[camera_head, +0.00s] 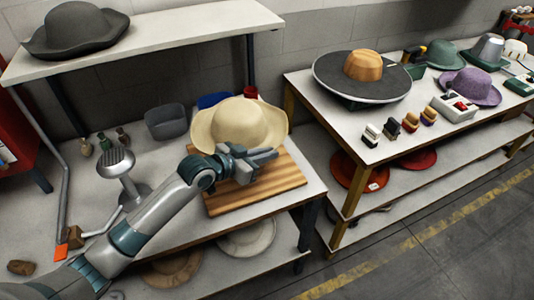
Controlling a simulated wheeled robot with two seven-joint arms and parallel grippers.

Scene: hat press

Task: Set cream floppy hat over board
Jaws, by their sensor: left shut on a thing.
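The cream floppy hat (236,122) is above the wooden board (286,188) on the left-hand table, crown up with its brim drooping. My left gripper (268,154) is shut on the hat at the near side of its brim. The hat covers the far part of the board. Whether the hat touches the board is hidden behind my gripper and the brim. My right gripper is not in view.
A steamer head (117,163) stands left of my arm. A grey bin (166,122) and small bottles (105,141) sit behind. A shelf (160,38) with a dark hat (76,30) overhangs the back. The right table (340,130) holds several hats and brushes.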

